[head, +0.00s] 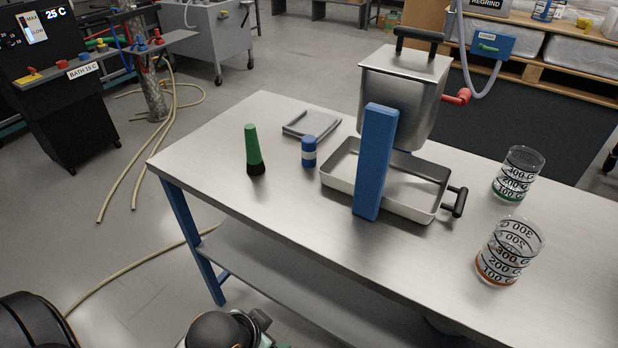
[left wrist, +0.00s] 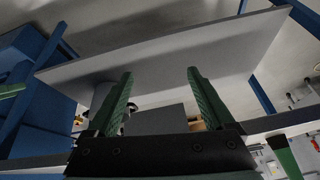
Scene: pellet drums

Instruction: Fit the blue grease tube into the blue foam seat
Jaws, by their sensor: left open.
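I cannot make out a blue foam seat in either view. My left gripper (left wrist: 160,88) shows in the left wrist view with its two green fingers wide apart and nothing between them. It faces what looks like the grey underside of a table with blue legs.
The steel table (head: 262,205) bears a green and black tool (head: 253,150), a flat grey tray (head: 312,123), a hopper (head: 404,92) behind a blue upright (head: 375,160), a metal pan (head: 341,188) and two beakers (head: 518,172) (head: 508,250). The table's front left is clear.

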